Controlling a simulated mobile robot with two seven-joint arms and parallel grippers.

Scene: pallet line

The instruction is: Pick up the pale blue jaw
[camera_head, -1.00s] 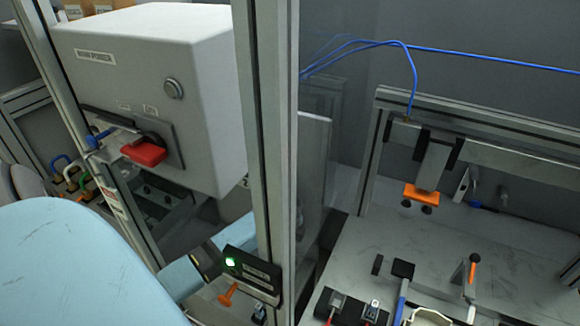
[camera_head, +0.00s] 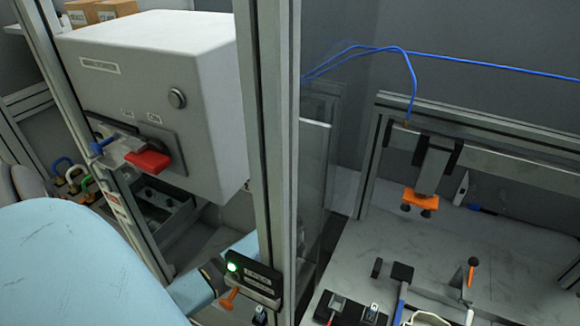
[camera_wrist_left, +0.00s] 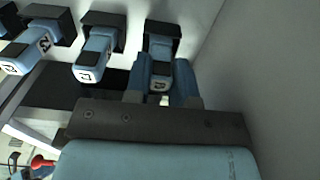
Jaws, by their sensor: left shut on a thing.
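In the left wrist view, my left gripper (camera_wrist_left: 162,88) is shut on a pale blue jaw (camera_wrist_left: 160,70) with a small marked label on its end. One blue finger lies on each side of it. A black block (camera_wrist_left: 163,29) is at the jaw's far end; I cannot tell whether they touch. Two similar pale blue pieces (camera_wrist_left: 95,60) (camera_wrist_left: 30,50) sit at black blocks to the left. In the head view, my left gripper (camera_head: 243,245) passes behind the metal post, so its tips and the jaw are hidden. My right gripper is not in view.
The upright metal post (camera_head: 268,140) stands in front of my left gripper. A grey box (camera_head: 150,95) with a red handle (camera_head: 148,162) is above it. A black box with a green light (camera_head: 253,275) is on the post. A workbench (camera_head: 510,265) with tools is at right.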

